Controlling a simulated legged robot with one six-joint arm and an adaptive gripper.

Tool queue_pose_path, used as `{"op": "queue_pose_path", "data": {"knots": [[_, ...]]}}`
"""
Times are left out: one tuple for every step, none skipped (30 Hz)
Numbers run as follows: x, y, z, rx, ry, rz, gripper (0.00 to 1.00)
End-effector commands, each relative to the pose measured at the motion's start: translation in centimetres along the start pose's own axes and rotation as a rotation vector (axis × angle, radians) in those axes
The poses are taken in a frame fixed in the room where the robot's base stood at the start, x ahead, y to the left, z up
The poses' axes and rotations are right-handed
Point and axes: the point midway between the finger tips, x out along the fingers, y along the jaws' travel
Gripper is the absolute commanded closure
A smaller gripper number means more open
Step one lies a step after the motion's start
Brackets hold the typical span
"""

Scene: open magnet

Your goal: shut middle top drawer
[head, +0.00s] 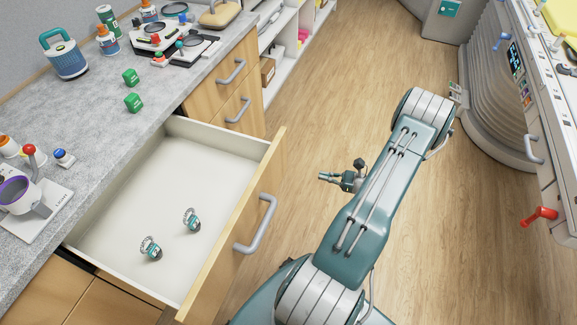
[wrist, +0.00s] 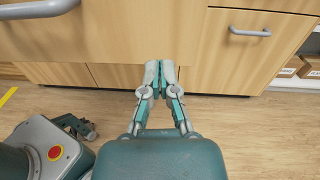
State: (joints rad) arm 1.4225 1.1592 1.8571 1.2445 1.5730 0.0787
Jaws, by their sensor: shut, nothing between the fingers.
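The middle top drawer (head: 228,230) is pulled well out from the counter. It has a pale wood front, a white interior and a grey bar handle (head: 262,224). Two small teal-and-grey items (head: 150,248) (head: 191,220) lie on its floor. My gripper (head: 322,177) is shut and empty, right of the drawer front and apart from it, pointing towards it. In the wrist view its closed fingertips (wrist: 160,68) show in front of a wood panel (wrist: 125,30) that looks like the drawer front, with a handle (wrist: 40,8) at upper left.
Closed drawers with handles (head: 232,72) stand beyond the open one. The wood floor (head: 320,90) is clear between the counter and the right-hand equipment with a red handle (head: 540,215).

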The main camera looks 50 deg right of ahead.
Motion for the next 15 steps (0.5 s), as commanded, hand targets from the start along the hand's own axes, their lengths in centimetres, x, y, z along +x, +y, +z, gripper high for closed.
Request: {"op": "queue_pose_path", "data": {"knots": [[-0.8, 0.0, -0.9, 0.021, -0.018, -0.038, 1.00], [-1.0, 0.0, -1.2, 0.029, -0.025, -0.055, 1.00], [-1.3, 0.0, -1.5, 0.036, -0.031, -0.071, 1.00], [-1.4, -0.1, -1.7, 0.039, -0.034, -0.078, 1.00], [-1.4, -0.1, -1.8, 0.042, -0.037, -0.082, 1.00], [-1.3, -0.1, -1.8, 0.043, -0.038, -0.084, 1.00], [-1.1, -0.1, -1.8, 0.043, -0.038, -0.084, 1.00], [-0.8, -0.1, -1.8, 0.043, -0.038, -0.083, 1.00], [-0.3, -0.2, -1.8, 0.043, -0.038, -0.082, 1.00], [0.1, -0.2, -1.7, 0.043, -0.038, -0.080, 1.00], [0.6, -0.2, -1.7, 0.043, -0.038, -0.079, 1.00], [1.3, -0.3, -1.7, 0.043, -0.037, -0.079, 1.00], [1.9, -0.3, -1.6, 0.042, -0.038, -0.077, 1.00], [2.5, -0.4, -1.6, 0.042, -0.038, -0.078, 1.00], [3.2, -0.4, -1.6, 0.042, -0.037, -0.076, 1.00]]}}
